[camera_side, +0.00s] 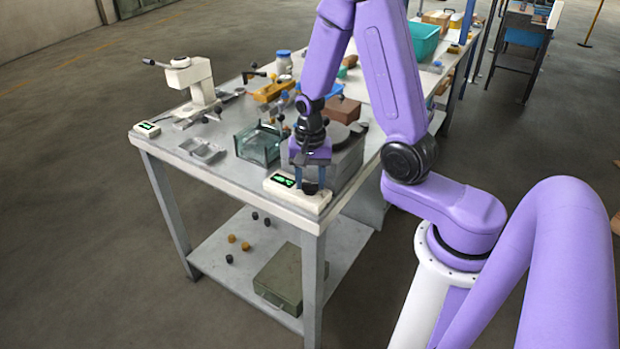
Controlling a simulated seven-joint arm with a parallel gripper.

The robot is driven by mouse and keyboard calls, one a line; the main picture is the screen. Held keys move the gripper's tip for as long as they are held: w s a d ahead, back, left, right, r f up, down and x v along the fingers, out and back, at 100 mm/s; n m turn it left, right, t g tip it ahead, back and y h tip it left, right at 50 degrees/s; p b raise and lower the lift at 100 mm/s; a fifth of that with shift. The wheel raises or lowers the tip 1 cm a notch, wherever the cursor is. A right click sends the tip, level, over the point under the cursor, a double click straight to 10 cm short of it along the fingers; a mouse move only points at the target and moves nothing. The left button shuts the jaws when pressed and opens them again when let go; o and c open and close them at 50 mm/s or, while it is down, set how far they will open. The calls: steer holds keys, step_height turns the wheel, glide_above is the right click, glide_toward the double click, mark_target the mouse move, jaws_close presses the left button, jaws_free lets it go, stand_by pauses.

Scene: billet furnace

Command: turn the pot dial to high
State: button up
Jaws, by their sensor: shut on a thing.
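A white control box (315,203) with a green lit display (283,180) sits at the near front corner of the metal table. My gripper (310,186) points straight down over the right part of this box. Its fingers are shut on the small dark dial (310,188) on top of the box. The dial is mostly hidden between the fingers, and its setting cannot be read. A grey block-shaped unit (347,180) stands right behind the box, partly hidden by my gripper.
A glass-walled bin (257,146) stands left of my gripper. A white press-like device (190,82) and a second small display box (147,130) are at the left. Bottles, a brown block (343,109) and a teal crate (424,40) lie farther back. The table's front edge is close.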

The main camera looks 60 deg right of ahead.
mark_target(310, 183)
stand_by(0.6)
steer(key=o, duration=1.1)
steer(key=shift+c, duration=0.2)
step_height(310, 183, up, 18)
steer(key=shift+f, duration=0.25)
steer(key=shift+a, duration=0.1)
steer(key=s+a+f+n, duration=0.2)
steer(key=s+a+n, duration=0.5)
steer(key=n, duration=0.6)
steer(key=s+a+f+n, duration=0.1)
steer(key=s+n, duration=0.4)
steer(key=s, duration=0.1)
steer(key=s+a+f+n, duration=0.1)
steer(key=s+a+n, duration=0.1)
steer(key=s+n, duration=0.4)
steer(key=shift+s+a+f, duration=0.25)
steer(key=shift+s+f, duration=0.05)
steer(key=shift+s, duration=0.1)
